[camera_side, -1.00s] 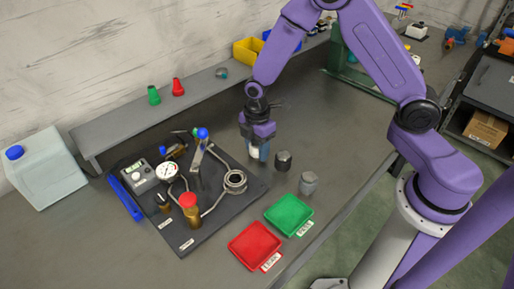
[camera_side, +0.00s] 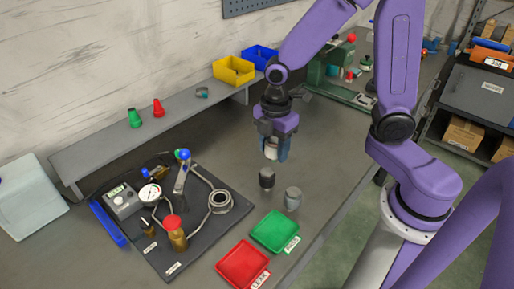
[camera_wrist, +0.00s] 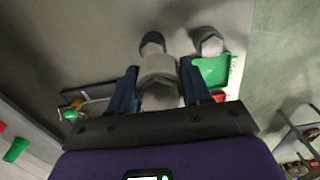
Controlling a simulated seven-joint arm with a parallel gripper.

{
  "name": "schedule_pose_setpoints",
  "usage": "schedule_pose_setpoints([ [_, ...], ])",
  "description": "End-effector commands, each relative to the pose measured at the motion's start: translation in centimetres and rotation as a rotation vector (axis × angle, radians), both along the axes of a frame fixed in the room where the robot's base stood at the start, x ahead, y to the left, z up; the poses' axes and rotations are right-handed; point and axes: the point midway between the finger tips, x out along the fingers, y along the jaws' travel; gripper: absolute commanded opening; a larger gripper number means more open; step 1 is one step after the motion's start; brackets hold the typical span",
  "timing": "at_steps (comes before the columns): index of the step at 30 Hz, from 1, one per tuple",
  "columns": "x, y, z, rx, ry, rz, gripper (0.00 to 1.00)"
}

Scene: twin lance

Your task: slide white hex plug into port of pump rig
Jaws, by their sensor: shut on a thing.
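My gripper (camera_side: 274,153) is shut on the white hex plug (camera_side: 272,149) and holds it above the bench. In the wrist view the plug (camera_wrist: 159,72) sits between the two blue fingers (camera_wrist: 160,92), its far end pointing away from the camera. The pump rig (camera_side: 205,235) is a dark plate at the left with a gauge, pipes and a red-capped brass part.
A red tray (camera_side: 243,263) and a green tray (camera_side: 275,231) lie in front. A shelf with yellow (camera_side: 233,70) and blue bins runs along the wall.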

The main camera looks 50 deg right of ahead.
Motion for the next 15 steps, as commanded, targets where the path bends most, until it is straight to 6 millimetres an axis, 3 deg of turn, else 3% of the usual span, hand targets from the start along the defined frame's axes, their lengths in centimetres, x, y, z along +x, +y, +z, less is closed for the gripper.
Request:
schedule_pose_setpoints([
  [9, -3.1, -0.6, 1.5, 0.001, -0.002, 0.001, 0.07],
  [15, -2.8, 0.4, 1.7, 0.001, -0.001, 0.005, 0.07],
])
